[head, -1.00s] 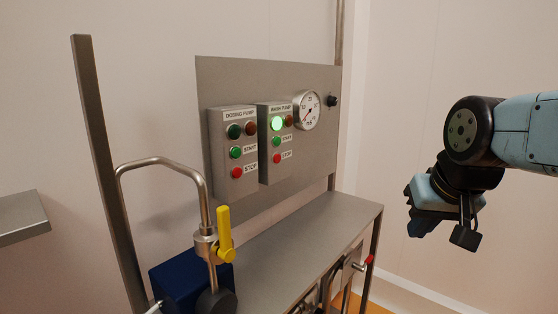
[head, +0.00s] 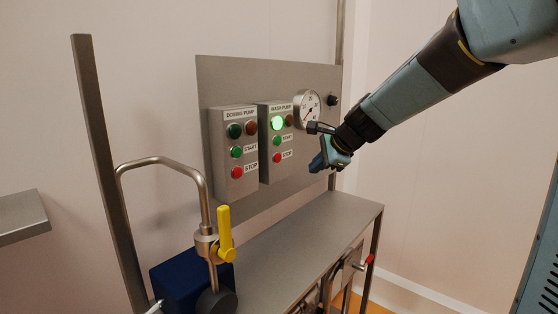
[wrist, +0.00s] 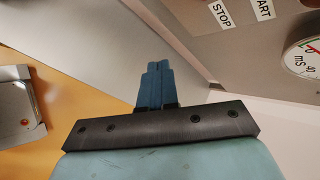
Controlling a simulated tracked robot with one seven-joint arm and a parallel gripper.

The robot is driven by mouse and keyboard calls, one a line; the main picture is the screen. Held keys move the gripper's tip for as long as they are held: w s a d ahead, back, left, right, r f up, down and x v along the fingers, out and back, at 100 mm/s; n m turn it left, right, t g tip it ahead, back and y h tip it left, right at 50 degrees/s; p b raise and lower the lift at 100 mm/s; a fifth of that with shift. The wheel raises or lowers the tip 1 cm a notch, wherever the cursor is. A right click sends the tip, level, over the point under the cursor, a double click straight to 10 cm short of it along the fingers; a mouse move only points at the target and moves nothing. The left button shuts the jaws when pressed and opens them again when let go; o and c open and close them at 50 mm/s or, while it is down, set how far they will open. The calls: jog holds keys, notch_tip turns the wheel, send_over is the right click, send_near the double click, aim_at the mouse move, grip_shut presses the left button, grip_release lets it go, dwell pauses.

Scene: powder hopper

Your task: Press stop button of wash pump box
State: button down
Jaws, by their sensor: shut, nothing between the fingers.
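The wash pump box (head: 266,170) is a grey box on the upright steel panel. Its green lamp at top is lit, with a dark red-brown lamp beside it. Below are a green START button (head: 277,141) and the red STOP button (head: 277,158). My gripper (head: 316,166) is shut and empty, to the right of the box and apart from the STOP button. In the wrist view its closed fingers (wrist: 156,84) point toward the panel side. The STOP label (wrist: 221,14) shows at the top there; the red button itself is not visible in that view.
The dosing pump box (head: 233,190) with similar buttons is on the left. A round gauge (head: 307,108) and a black knob (head: 333,101) are close to my arm. A steel shelf (head: 300,240) lies below. A bent pipe with a yellow valve handle (head: 225,232) stands in front left.

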aim_at(278, 158)
jog(key=shift+w+a+f, duration=0.1)
jog(key=shift+w+a, duration=0.1)
jog(key=shift+w, duration=0.15)
jog(key=w+a, duration=0.5)
jog(key=a, duration=0.2)
jog(key=shift+w, duration=0.2)
dwell(0.3)
jog(key=shift+w+a, duration=0.1)
jog(key=shift+a, duration=0.05)
dwell(2.0)
jog(key=shift+w+a, duration=0.1)
jog(key=shift+a, duration=0.05)
